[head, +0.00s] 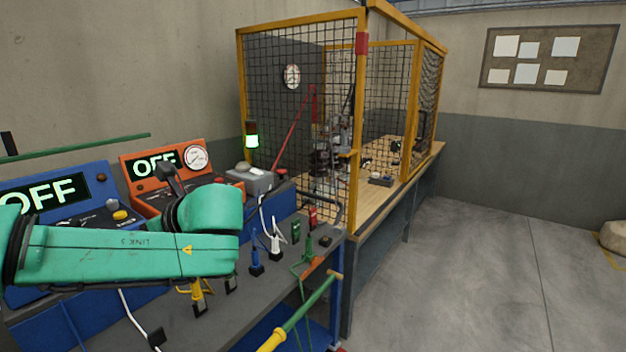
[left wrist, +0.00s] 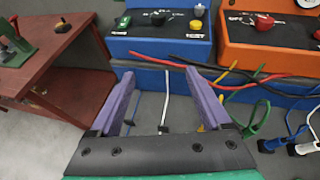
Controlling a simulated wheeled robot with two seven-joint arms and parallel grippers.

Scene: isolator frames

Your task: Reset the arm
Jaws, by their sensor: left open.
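My left arm comes in from the left in the head view and covers part of the bench. My left gripper (left wrist: 160,78) shows in the left wrist view with two purple fingers apart and nothing between them. It points toward the blue control box, which also shows in the head view (head: 88,181) with a lit OFF display and a yellow button. An orange control box (head: 140,161) beside it also reads OFF and has a dial gauge. A small grey arm-like machine (head: 333,150), partly hidden by mesh, stands inside the yellow-framed cage (head: 411,110). My right gripper is not in view.
Coloured cables and plugs (head: 256,262) crowd the grey bench top. A reddish-brown stand (left wrist: 55,65) is at left in the left wrist view. Floor at right (head: 480,260) is clear.

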